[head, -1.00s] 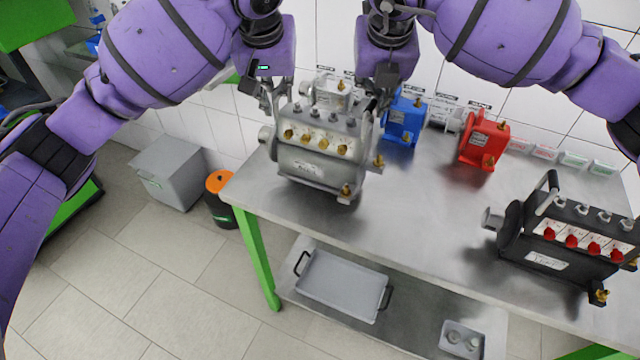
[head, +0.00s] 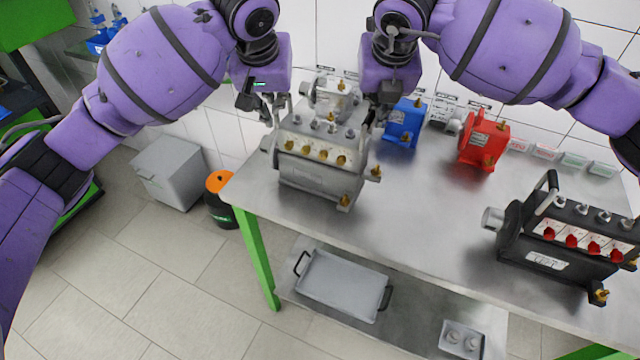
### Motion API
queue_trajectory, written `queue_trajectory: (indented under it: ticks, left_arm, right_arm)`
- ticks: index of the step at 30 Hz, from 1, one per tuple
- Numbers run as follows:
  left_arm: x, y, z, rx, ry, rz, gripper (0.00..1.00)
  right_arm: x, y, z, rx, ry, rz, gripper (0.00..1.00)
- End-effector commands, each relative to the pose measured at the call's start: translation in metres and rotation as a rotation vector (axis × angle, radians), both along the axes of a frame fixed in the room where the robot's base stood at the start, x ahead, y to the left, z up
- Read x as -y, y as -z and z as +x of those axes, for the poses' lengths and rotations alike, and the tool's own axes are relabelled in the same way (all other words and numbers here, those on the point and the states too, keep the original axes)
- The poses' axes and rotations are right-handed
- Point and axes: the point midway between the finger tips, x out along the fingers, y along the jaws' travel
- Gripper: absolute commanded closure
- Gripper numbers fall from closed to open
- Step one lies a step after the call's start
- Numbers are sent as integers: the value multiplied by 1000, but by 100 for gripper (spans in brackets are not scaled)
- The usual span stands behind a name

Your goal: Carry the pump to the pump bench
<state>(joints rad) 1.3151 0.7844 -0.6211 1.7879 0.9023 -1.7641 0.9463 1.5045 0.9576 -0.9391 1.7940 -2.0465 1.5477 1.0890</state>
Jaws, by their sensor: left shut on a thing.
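The grey pump (head: 318,165) with brass fittings is at the left end of the steel-topped table (head: 410,205). I cannot tell whether its underside touches the top. My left gripper (head: 272,118) is shut on the grey pump at its upper left end. My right gripper (head: 374,122) is at the pump's upper right end; its fingertips are partly hidden behind the pump and I cannot tell how far they are closed. A black pump (head: 560,240) with red knobs stands at the table's right. No separate pump bench can be made out for certain.
Behind the grey pump are a smaller silver pump (head: 333,97), a blue pump (head: 404,123) and a red pump (head: 483,142). A tray (head: 342,286) lies on the lower shelf. A grey box (head: 168,170) and an orange-lidded bin (head: 219,200) stand on the floor at left.

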Motion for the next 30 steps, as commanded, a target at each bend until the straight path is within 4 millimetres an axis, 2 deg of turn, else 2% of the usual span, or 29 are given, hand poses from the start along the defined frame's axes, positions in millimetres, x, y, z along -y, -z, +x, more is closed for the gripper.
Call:
queue_trajectory:
  ticks: [2,7,14,19,30]
  left_arm:
    - [-11,0,1,1,-6,4,100]
    - [-25,0,1,1,-11,6,78]
    - [-27,2,1,-2,-13,8,77]
    - [-27,2,1,-2,-13,9,77]
    - [-27,2,1,-2,-14,9,77]
  right_arm:
    - [11,-3,1,5,5,0,100]
    - [23,-1,1,3,5,-3,100]
    - [25,1,1,0,7,-6,99]
    - [25,1,1,-1,7,-6,76]
    - [26,1,1,-1,9,-8,76]
